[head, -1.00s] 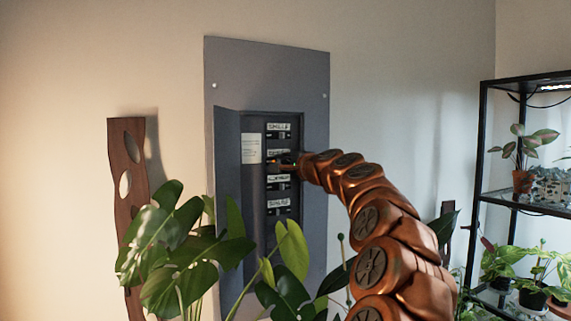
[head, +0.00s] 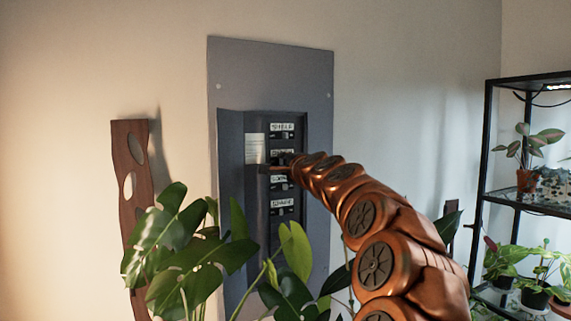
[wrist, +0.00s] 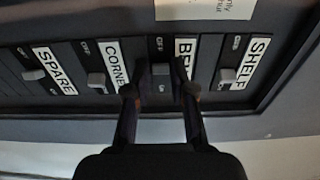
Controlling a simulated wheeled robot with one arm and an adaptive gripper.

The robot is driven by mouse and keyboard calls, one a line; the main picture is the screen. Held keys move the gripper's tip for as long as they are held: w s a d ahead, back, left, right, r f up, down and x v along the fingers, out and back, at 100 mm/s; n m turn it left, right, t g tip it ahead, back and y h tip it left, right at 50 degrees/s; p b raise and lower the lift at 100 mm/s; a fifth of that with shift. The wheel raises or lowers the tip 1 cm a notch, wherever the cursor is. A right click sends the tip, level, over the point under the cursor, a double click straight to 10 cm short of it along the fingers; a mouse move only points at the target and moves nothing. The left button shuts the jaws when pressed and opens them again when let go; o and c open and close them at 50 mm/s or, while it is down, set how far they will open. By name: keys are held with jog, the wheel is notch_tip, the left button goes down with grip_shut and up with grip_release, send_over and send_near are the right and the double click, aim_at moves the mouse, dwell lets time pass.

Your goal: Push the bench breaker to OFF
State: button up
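The breaker panel (head: 318,90) is grey and set on the wall in the head view, with a column of labelled switches. In the wrist view the bench breaker (wrist: 161,70) is a small grey toggle beside a white label (wrist: 187,50) reading "BE", the rest hidden by a finger. OFF is marked above it and On below; its exact position is hard to tell. My gripper (wrist: 157,86) has its fingers apart, one on each side of this toggle. Contact is unclear. In the head view my gripper (head: 279,161) is at the switch column and covers the bench switch.
The shelf breaker (wrist: 228,75) is right of my gripper in the wrist view; the corner (wrist: 97,80) and spare (wrist: 34,75) breakers are left. A leafy plant (head: 190,250) stands before the panel's lower part. A shelf rack (head: 482,170) is at the right.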

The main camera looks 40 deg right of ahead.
jog(key=shift+o, duration=1.4)
jog(key=v, duration=1.2)
